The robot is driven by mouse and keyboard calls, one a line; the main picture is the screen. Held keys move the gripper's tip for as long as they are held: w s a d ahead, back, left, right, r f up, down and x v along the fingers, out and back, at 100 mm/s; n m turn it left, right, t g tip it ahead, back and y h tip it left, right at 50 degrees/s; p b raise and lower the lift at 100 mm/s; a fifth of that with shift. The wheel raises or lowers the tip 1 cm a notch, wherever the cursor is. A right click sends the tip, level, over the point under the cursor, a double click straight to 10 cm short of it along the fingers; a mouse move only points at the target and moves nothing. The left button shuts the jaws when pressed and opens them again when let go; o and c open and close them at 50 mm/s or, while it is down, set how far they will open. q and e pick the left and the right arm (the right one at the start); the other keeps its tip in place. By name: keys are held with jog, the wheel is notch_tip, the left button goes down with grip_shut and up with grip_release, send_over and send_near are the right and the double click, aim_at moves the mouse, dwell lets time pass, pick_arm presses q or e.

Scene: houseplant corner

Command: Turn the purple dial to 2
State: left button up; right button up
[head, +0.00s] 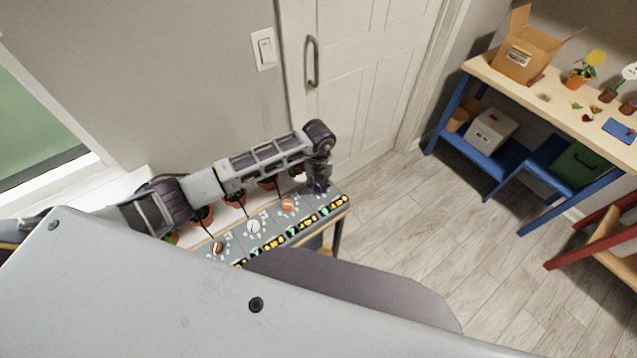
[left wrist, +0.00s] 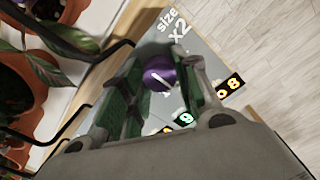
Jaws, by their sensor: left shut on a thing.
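The purple dial (left wrist: 160,72) sits between the fingers of my left gripper (left wrist: 163,80) in the left wrist view. A white pointer line shows on its top. My left gripper is shut on the dial. The fingers hide most of the scale around it, so I cannot read the number it points to. "size x2" is printed on the grey panel beside it. In the head view my left gripper (head: 320,181) is at the right end of the grey control panel (head: 270,229) and covers most of the dial. My right gripper is not in view.
A brown dial (head: 218,247), a white dial (head: 254,226) and an orange dial (head: 288,205) stand along the panel. Lit displays run along its front edge. Potted plants (head: 203,216) stand behind, under my left arm. A wooden-topped bench (head: 530,93) is at the right; the floor between is clear.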

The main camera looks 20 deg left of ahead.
aim_at(318, 185)
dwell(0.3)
pick_arm(q)
jog(key=o, duration=1.1)
jog(key=shift+r, duration=0.1)
jog(key=shift+r, duration=5.9)
jog(key=shift+f, duration=0.1)
